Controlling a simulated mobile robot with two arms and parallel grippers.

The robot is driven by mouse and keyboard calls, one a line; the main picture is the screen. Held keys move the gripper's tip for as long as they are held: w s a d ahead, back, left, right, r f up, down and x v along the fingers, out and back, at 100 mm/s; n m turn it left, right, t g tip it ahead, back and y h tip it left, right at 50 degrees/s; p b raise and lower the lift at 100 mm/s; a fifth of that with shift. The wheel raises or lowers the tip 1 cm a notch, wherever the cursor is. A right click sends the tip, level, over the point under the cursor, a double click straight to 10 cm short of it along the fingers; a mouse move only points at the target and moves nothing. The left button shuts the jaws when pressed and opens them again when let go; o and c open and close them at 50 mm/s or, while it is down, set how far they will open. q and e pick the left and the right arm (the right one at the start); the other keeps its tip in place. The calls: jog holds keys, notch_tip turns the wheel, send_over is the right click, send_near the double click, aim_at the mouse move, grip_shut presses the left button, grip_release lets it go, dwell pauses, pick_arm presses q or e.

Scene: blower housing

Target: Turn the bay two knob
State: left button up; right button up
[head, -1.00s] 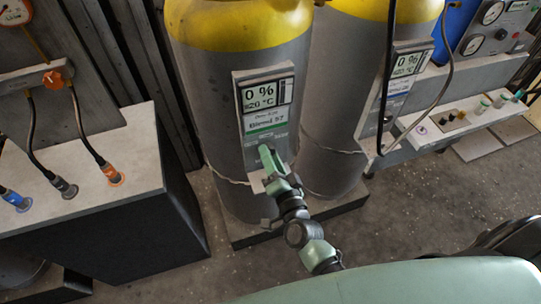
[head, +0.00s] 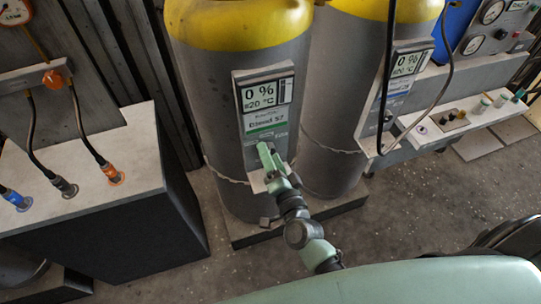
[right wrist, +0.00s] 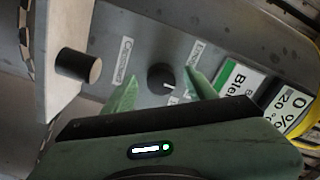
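In the right wrist view a round black knob (right wrist: 161,77) with a white pointer mark sits on a grey panel with small white labels. My right gripper (right wrist: 162,92) is open, with one green fingertip on either side of the knob. I cannot tell whether either fingertip touches it. In the head view my right gripper (head: 272,164) is in front of the lower end of the display panel (head: 267,105) on the nearer grey and yellow tank; the knob is hidden there. I see no bay number on the knob. My left gripper is not in view.
A dark cylinder (right wrist: 77,65) sticks out left of the knob. A second tank (head: 335,120) with a similar display stands to the right. A white-topped black cabinet (head: 90,180) with hoses is at left. A shelf with small fittings (head: 460,125) is at right.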

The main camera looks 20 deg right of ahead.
jog(key=s+b, duration=0.1)
jog(key=s, duration=0.7)
jog(key=shift+d, duration=0.15)
jog(key=shift+w, duration=0.1)
jog(key=s+f+n+g+y, duration=0.1)
jog(key=s+f+n+g, duration=0.25)
jog(key=f, duration=0.65)
jog(key=s+f+n+g, duration=0.2)
jog(key=s+f, duration=0.2)
jog(key=f, duration=0.6)
jog(key=s+f+n+g+y, duration=0.1)
jog(key=s+f+n+g, duration=0.2)
jog(key=f, duration=0.7)
jog(key=s+d+f+n+g+h, duration=0.1)
jog(key=s+d+f+g, duration=0.3)
jog(key=s+f, duration=0.4)
jog(key=s+d+f+n+g+h, duration=0.1)
jog(key=s+d+f+n+g, duration=0.3)
jog(key=s, duration=1.3)
notch_tip(320, 180, down, 5)
jog(key=shift+d+r+h, duration=0.1)
jog(key=shift+d+h, duration=0.15)
jog(key=shift+h, duration=0.05)
jog(key=shift+n+g, duration=0.25)
